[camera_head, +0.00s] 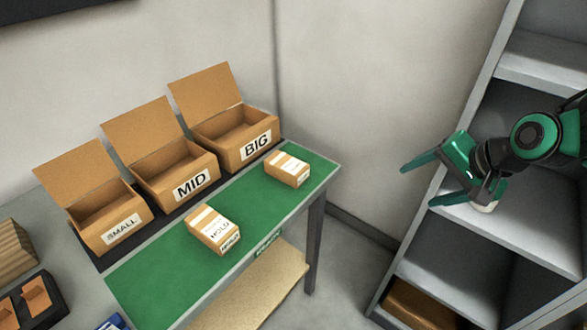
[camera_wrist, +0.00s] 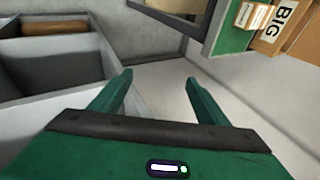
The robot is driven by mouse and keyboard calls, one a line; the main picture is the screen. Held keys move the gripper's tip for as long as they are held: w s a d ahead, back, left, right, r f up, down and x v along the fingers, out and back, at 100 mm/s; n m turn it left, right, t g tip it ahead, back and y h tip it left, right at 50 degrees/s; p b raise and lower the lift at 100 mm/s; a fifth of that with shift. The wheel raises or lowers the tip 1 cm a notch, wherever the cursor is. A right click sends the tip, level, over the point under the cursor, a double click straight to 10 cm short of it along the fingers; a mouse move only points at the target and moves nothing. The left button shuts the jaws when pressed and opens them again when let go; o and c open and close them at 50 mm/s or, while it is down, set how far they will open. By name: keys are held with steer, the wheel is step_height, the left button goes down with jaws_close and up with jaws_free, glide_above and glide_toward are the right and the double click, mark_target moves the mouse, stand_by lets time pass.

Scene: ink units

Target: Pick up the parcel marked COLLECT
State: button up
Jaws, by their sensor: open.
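Two small cardboard parcels with white labels lie on the green mat (camera_head: 155,278) of the table. The nearer parcel (camera_head: 213,230) has a label that seems to read HOLD. The farther parcel (camera_head: 287,169) lies near the table's right end, and its label is too small to read. A parcel (camera_wrist: 251,16) also shows at the top of the wrist view, its label unreadable there. My gripper (camera_head: 418,185) is open and empty, in the air right of the table and in front of the shelf. In the wrist view its fingers (camera_wrist: 157,84) stand apart with only floor between them.
Open cardboard boxes marked SMALL (camera_head: 118,232), MID (camera_head: 180,182) and BIG (camera_head: 246,149) stand along the table's back. A grey shelf unit (camera_head: 440,245) stands at the right, close to my arm. Floor is clear between table and shelf.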

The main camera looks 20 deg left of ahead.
steer(key=w+a+f+m+y, duration=0.15)
steer(key=a+m+y, duration=0.35)
steer(key=a, duration=0.8)
steer(key=m+y, duration=0.3)
steer(key=m, duration=0.8)
glide_toward(295, 166)
steer(key=w+a+f, duration=0.1)
steer(key=x, duration=0.6)
steer(key=shift+s+x, duration=0.15)
steer(key=shift+x, duration=1.2)
steer(key=shift+s+x, duration=0.15)
steer(key=shift+x, duration=1.2)
steer(key=shift+a+r, duration=0.15)
steer(key=shift+c, duration=0.6)
steer(key=c, duration=1.2)
steer(key=shift+o, duration=0.2)
